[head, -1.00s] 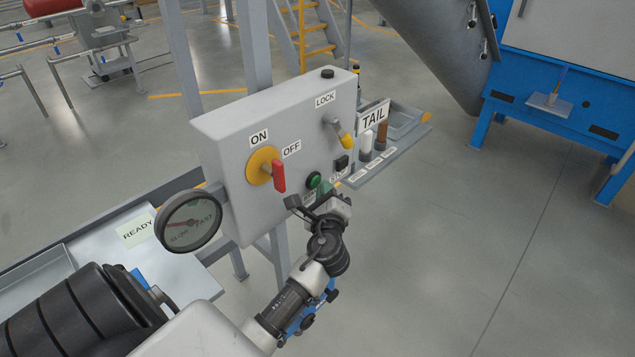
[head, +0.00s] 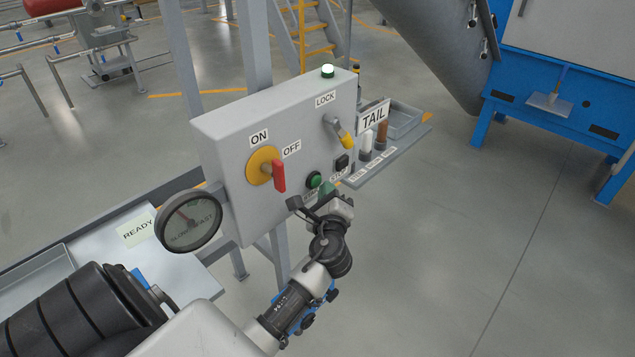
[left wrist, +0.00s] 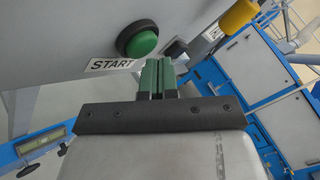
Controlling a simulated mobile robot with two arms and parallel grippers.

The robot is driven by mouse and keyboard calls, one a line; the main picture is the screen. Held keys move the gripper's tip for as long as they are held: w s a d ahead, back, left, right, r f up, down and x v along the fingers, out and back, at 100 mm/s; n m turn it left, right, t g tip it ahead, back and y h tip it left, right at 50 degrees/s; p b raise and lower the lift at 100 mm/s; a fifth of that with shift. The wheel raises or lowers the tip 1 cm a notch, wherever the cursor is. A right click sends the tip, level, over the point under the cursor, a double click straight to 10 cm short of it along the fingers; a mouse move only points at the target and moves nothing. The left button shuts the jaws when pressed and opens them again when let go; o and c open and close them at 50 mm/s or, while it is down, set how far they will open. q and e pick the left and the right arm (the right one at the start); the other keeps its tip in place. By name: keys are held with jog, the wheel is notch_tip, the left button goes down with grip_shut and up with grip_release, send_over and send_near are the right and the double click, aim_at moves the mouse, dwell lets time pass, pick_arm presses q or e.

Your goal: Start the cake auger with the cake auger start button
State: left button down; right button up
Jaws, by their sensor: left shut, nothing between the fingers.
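The green start button (head: 314,180) sits low on the front of the grey control box (head: 228,152). It also shows in the left wrist view (left wrist: 146,39) in a black ring, above a START label (left wrist: 110,64). My left gripper (head: 327,190) is shut and empty, just below and to the right of the button. In the left wrist view its green fingertips (left wrist: 158,66) are together, apart from the button in the picture. The lamp (head: 328,71) on top of the box is lit pale green. My right gripper is not in view.
The red-handled ON/OFF switch (head: 279,177), the yellow-tipped LOCK lever (head: 347,140) and a black button (head: 342,162) are on the same box. A SLOW/FAST gauge (head: 189,221) hangs at its left. A tray (head: 405,147) with samples juts out right. Floor at right is clear.

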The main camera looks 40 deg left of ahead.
pick_arm(q)
jog(key=shift+d, duration=0.45)
jog(key=d, duration=0.4)
jog(key=shift+s+d, duration=0.2)
jog(key=shift+d, duration=0.2)
jog(key=shift+f, duration=0.1)
dwell(0.6)
